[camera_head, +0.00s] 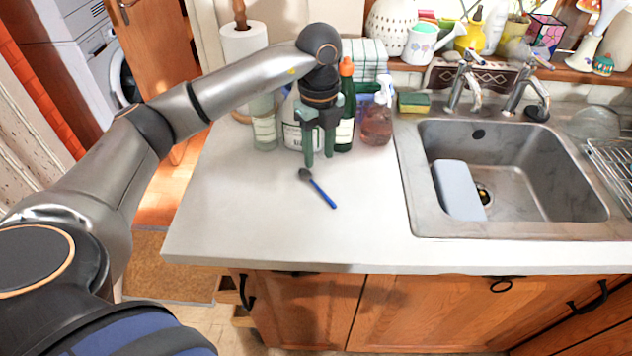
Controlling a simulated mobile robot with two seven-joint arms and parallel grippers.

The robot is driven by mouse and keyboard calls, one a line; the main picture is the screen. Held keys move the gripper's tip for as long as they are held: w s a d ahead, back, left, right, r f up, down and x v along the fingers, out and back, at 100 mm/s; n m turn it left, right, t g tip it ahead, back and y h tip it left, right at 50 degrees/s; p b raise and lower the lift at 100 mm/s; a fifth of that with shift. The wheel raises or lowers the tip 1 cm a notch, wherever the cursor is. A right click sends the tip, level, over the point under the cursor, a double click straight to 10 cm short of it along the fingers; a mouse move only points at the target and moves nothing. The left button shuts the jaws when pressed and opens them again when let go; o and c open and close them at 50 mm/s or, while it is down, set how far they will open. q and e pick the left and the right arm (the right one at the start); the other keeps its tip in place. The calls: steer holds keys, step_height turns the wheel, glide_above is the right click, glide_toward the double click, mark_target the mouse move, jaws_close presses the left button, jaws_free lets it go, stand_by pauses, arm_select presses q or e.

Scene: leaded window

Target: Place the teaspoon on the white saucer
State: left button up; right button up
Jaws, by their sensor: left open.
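The teaspoon (322,193) lies on the white countertop left of the sink. It has a dark bowl at its upper left end and a blue handle pointing to the lower right. My left gripper (319,160) points down just behind the spoon's bowl, in front of the bottles. Its two green fingers are apart, with nothing seen between them. The spoon appears free of the fingers; the exact height of the fingertips above the counter is hard to tell. I cannot make out a white saucer in this view. My right gripper is out of view.
Bottles, including a reddish spray bottle (376,122), stand close behind and beside the left gripper. A sponge (413,102) lies by the sink (412,180). A pale block (458,190) sits in the basin. The counter (240,210) is clear around and in front of the spoon.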

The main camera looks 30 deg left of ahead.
mark_target(317, 185)
arm_select(q)
step_height(317, 185, down, 3)
steer(key=shift+f, duration=0.1)
steer(key=shift+a+f+p, duration=0.15)
steer(key=shift+f+p, duration=0.2)
steer(key=shift+f, duration=1)
steer(key=shift+a+f+p, duration=0.15)
steer(key=shift+f+p, duration=0.2)
steer(key=shift+f, duration=0.95)
jaws_close()
